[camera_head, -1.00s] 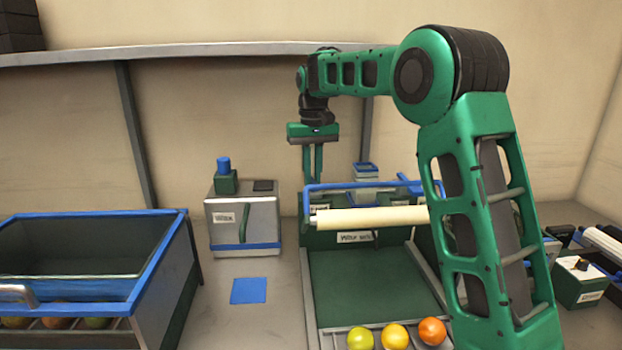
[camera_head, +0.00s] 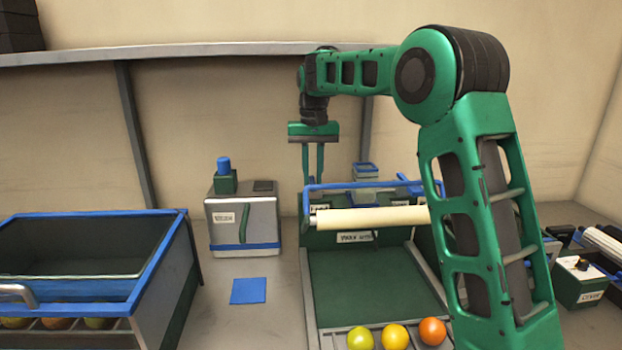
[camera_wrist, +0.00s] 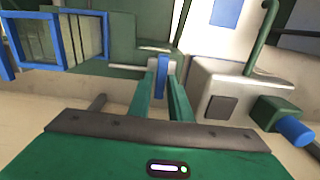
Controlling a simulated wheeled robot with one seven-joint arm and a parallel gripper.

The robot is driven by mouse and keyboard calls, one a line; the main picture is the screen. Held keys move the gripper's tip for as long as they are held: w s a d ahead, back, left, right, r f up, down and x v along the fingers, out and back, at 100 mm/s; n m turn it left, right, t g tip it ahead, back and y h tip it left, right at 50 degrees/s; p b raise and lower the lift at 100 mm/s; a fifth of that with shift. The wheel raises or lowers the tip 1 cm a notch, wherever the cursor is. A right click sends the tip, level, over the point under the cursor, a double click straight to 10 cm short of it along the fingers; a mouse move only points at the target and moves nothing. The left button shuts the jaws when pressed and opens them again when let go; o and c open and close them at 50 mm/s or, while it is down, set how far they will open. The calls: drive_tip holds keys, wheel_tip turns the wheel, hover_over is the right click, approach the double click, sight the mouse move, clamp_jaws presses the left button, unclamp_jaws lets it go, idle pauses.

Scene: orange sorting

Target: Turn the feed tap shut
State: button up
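My gripper (camera_head: 313,183) points down at the left end of the roller station, its two fingers a little apart. In the wrist view, a narrow upright blue part (camera_wrist: 162,64) shows in the gap between my fingertips (camera_wrist: 161,78); I cannot tell whether they touch it. It seems to belong to the station's blue bar (camera_head: 350,185). No readable label marks the feed tap, so I cannot tell for certain which part it is. A blue knob on a green block (camera_head: 223,166) tops the grey machine to the left; it also shows in the wrist view (camera_wrist: 296,130).
The grey machine (camera_head: 228,225) stands left of my gripper. A blue-framed bin (camera_head: 185,235) is at the far left. A cream roller (camera_head: 370,217) crosses the station above a green bed (camera_head: 365,285) with three fruits in front. A blue square (camera_head: 248,291) lies on the bench.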

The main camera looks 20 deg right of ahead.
sight(313, 180)
drive_tip(key=shift+o, duration=0.9)
wheel_tip(313, 180, up, 11)
drive_tip(key=shift+f, duration=0.2)
